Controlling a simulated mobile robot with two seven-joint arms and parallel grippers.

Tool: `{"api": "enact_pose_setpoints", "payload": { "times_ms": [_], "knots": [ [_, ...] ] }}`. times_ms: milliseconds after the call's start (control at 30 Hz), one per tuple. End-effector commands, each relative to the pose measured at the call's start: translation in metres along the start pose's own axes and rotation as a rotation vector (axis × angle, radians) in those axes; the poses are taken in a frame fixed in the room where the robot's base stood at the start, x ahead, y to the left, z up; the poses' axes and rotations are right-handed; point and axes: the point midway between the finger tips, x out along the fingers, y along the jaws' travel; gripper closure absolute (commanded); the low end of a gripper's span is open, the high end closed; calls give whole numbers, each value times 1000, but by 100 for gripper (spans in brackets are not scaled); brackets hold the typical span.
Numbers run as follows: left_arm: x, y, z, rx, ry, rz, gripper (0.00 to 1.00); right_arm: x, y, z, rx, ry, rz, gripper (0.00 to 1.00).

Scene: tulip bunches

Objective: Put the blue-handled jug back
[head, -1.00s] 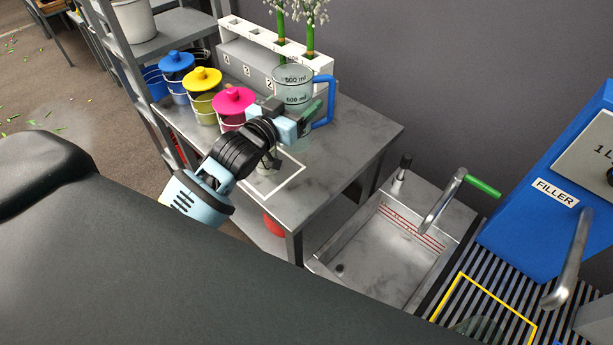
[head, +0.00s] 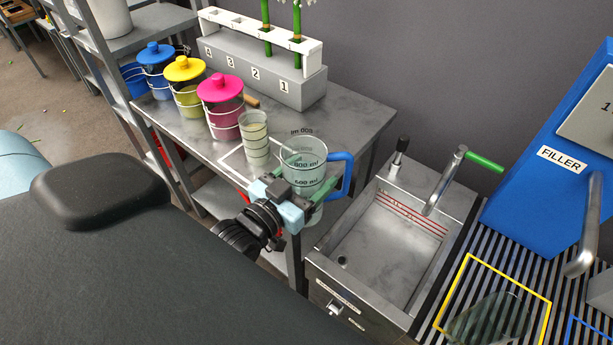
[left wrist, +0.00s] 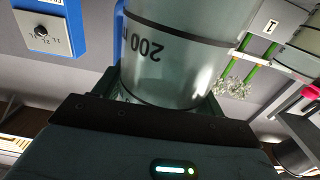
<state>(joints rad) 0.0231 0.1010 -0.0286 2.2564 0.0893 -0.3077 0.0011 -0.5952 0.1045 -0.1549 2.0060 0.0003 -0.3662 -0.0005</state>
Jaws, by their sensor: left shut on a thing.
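The blue-handled jug (head: 306,172) is a clear measuring jug with ml marks, its blue handle (head: 341,175) turned to the right. My left gripper (head: 290,207) is shut on its lower part and holds it about upright at the table's front right corner, left of the sink. In the left wrist view the jug (left wrist: 180,50) fills the space between the fingers, with a "200" mark showing. My right gripper is not in view.
A clear beaker (head: 255,140) stands by a white outline (head: 232,160) on the metal table (head: 350,108). Lidded buckets (head: 220,95) and a numbered tulip rack (head: 260,70) stand behind. Right are the sink (head: 385,245), blue filler (head: 545,160) and a yellow outline (head: 510,268) on a striped grate.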

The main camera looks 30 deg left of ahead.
Motion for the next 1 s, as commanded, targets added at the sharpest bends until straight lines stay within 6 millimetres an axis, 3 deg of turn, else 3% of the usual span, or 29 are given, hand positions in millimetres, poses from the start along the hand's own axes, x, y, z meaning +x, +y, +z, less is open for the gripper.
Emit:
{"api": "enact_pose_setpoints", "payload": {
  "times_ms": [267, 800, 1000],
  "knots": [
    [10, -9, -3, 3, 9, 0, 85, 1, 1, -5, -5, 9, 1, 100],
    [89, -88, 8, 4, 8, 0, 85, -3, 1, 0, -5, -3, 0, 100],
    [106, -104, 11, 1, 7, 0, 85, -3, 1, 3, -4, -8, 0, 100]
  ]
}}
